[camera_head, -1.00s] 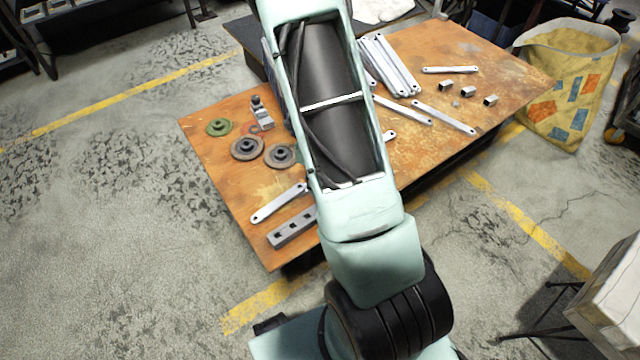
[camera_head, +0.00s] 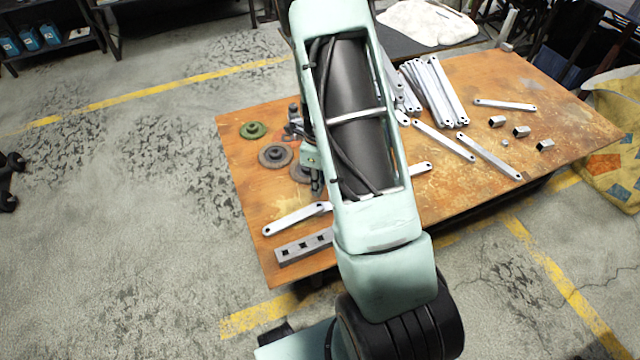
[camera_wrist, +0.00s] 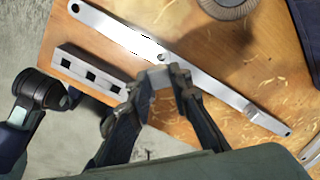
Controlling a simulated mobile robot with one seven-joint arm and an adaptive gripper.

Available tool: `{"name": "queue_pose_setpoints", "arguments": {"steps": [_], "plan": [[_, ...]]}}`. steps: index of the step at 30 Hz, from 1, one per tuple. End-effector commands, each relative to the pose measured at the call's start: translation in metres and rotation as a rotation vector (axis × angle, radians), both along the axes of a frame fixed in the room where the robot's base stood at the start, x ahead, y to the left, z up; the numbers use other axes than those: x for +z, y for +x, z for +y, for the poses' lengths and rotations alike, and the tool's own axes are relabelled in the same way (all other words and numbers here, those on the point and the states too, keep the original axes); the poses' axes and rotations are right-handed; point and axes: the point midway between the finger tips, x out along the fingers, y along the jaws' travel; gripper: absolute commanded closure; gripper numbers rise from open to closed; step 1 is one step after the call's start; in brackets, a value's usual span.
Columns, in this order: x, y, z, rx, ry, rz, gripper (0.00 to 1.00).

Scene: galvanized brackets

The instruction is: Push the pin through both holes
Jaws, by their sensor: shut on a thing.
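Two flat galvanized strips, seen in the wrist view as a left strip (camera_wrist: 112,29) and a right strip (camera_wrist: 215,88), lie end to end and seem to overlap at a hole. The left strip also shows in the head view (camera_head: 294,218); my arm hides the joint there. My gripper (camera_wrist: 159,88) is shut on a small grey block-like piece, apparently the pin (camera_wrist: 158,75). The pin's front end is close to the overlap hole, just below it in the picture. Whether it touches the strips, and its lower end, I cannot tell. My gripper (camera_head: 316,187) is partly hidden in the head view.
A grey bar with square holes (camera_head: 290,256) lies near the left strip. Round dark flanges (camera_head: 275,155) and a green one (camera_head: 254,130) sit beyond. More strips (camera_head: 437,92) and small square blocks (camera_head: 521,131) lie on the right of the table (camera_head: 500,80).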

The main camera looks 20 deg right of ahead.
Motion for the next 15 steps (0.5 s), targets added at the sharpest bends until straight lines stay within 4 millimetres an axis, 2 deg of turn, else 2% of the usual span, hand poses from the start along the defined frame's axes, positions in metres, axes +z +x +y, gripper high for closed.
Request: {"name": "queue_pose_setpoints", "arguments": {"steps": [15], "plan": [[-0.031, 0.000, 0.000, -0.002, -0.001, -0.001, 1.00]]}}
